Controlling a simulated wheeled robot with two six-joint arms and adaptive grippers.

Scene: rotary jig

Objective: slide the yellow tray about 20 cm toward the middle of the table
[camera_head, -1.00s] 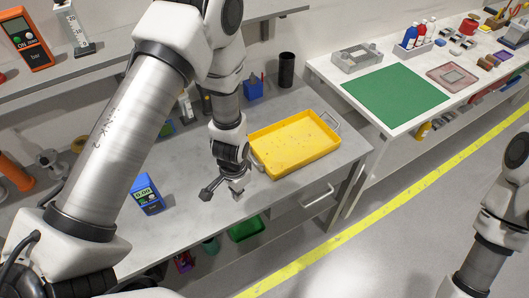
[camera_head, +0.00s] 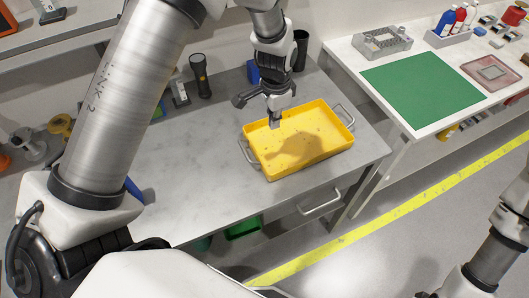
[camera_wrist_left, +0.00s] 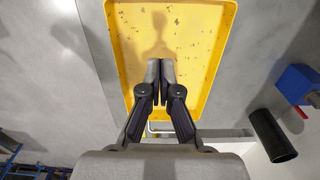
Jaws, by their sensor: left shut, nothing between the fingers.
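The yellow tray (camera_head: 318,157) lies flat on the grey table, near the table's right end. It is shallow and empty, with a metal handle (camera_head: 248,153) on its left side and another on its right. My left gripper (camera_head: 274,122) is shut and empty, pointing down over the tray's far left part. The left wrist view shows the shut fingertips (camera_wrist_left: 160,66) over the floor of the tray (camera_wrist_left: 192,40), with a shadow there. I cannot tell whether they touch it. My right arm shows at the right edge, but its gripper does not.
The grey table (camera_head: 195,170) is bare left of the tray. A dark cup (camera_head: 301,48) and a blue holder (camera_head: 253,72) stand behind the tray. A torch (camera_head: 200,75) stands at the back. A white table with a green mat (camera_head: 422,88) is at right.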

